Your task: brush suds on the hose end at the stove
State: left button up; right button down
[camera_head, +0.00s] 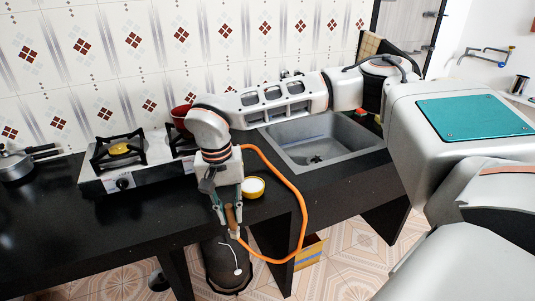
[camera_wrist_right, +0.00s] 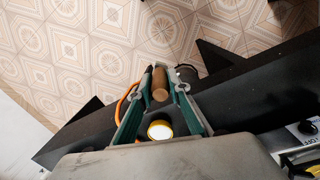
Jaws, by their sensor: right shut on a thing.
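My right gripper (camera_head: 229,210) is shut on the brush's brown handle (camera_wrist_right: 160,84), and hangs in front of the counter's front edge. The brush (camera_head: 231,217) points down; a pale end shows below the fingers. A small yellow bowl of white suds (camera_head: 253,188) stands on the counter just right of the gripper; it also shows between the fingers in the wrist view (camera_wrist_right: 160,130). The orange hose (camera_head: 304,215) loops over the counter edge and down toward the cylinder. Its stove end is hidden behind my right arm. The stove (camera_head: 148,176) is left of the gripper. My left gripper is out of view.
A dark cylinder (camera_head: 222,265) stands on the floor below the counter edge. A red pot (camera_head: 181,118) is partly behind my arm. A sink (camera_head: 318,147) lies to the right, a pressure cooker (camera_head: 14,166) far left. The black counter (camera_head: 60,220) is clear at front left.

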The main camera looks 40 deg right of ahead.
jog(key=w+d+n+t+y+p, duration=0.1)
jog(key=w+d+n+t, duration=0.1)
jog(key=w+d+n, duration=0.65)
jog(key=w+d+r+n+t+y, duration=0.1)
jog(key=d+n+t, duration=0.3)
jog(key=n, duration=1)
jog(key=w+d+n+t+y+p, duration=0.1)
jog(key=w+d+n, duration=0.4)
jog(key=d+n, duration=0.45)
pick_arm(q)
jog(key=b, duration=0.1)
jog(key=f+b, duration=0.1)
jog(key=b, duration=0.1)
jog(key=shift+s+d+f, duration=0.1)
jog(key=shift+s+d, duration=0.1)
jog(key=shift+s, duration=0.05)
pick_arm(e)
notch_tip(320, 180, down, 6)
jog(key=a+n, duration=0.1)
jog(key=shift+s+a+h, duration=0.15)
jog(key=shift+a+h, duration=0.05)
jog(key=shift+h, duration=0.2)
